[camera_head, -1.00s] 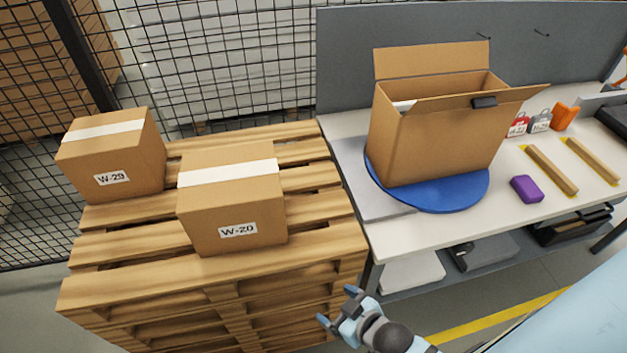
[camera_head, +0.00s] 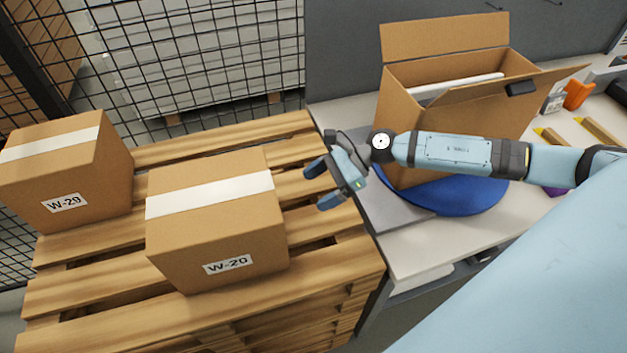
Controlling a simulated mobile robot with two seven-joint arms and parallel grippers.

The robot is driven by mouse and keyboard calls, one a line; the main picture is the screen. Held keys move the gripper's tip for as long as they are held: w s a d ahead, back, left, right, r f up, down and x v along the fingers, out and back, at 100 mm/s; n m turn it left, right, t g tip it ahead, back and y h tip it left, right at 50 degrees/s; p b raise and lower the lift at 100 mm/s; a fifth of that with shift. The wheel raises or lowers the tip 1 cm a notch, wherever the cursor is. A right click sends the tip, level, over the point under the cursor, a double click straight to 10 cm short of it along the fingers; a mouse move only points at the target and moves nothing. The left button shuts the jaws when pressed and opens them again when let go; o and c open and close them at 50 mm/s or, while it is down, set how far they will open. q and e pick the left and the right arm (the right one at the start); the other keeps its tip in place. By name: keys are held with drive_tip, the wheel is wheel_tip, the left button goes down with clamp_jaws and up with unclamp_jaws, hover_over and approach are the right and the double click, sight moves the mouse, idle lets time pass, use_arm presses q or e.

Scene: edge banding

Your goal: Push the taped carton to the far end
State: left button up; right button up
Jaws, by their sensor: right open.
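Two closed cartons with white tape across their tops sit on a wooden pallet (camera_head: 320,262). The nearer carton, labelled W-20 (camera_head: 218,235), is in the middle of the pallet. The other, labelled W-29 (camera_head: 75,178), is at its far left. My right gripper (camera_head: 318,185) is open and empty over the pallet's right part. Its fingers point left toward the W-20 carton's right side, with a gap between them. An open carton (camera_head: 437,50) with raised flaps stands on a blue turntable (camera_head: 440,202), partly hidden by my right arm. My left gripper is out of view.
A white workbench (camera_head: 425,245) adjoins the pallet's right side, with a grey panel (camera_head: 345,55) behind it. A black wire mesh fence (camera_head: 215,60) stands behind the pallet. An orange tool (camera_head: 578,94) lies at the bench's right. Bare slats separate the two cartons.

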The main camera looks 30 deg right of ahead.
drive_tip(key=a+f, duration=0.3)
drive_tip(key=a+f+b, duration=0.1)
drive_tip(key=f, duration=0.1)
drive_tip(key=shift+w+a+f, duration=0.15)
drive_tip(key=shift+w+a, duration=0.1)
drive_tip(key=shift+w, duration=0.15)
drive_tip(key=x, duration=0.2)
drive_tip(key=shift+a, duration=0.4)
drive_tip(key=shift+w+a, duration=0.1)
drive_tip(key=shift+a, duration=0.25)
drive_tip(key=shift+w+a, duration=0.1)
drive_tip(key=shift+a, duration=0.4)
drive_tip(key=a, duration=0.2)
drive_tip(key=w+a+p, duration=0.1)
drive_tip(key=a, duration=0.2)
drive_tip(key=w+a+p, duration=0.1)
drive_tip(key=a, duration=0.2)
drive_tip(key=shift+w, duration=0.1)
drive_tip(key=shift+w+a, duration=0.1)
drive_tip(key=shift+a, duration=0.45)
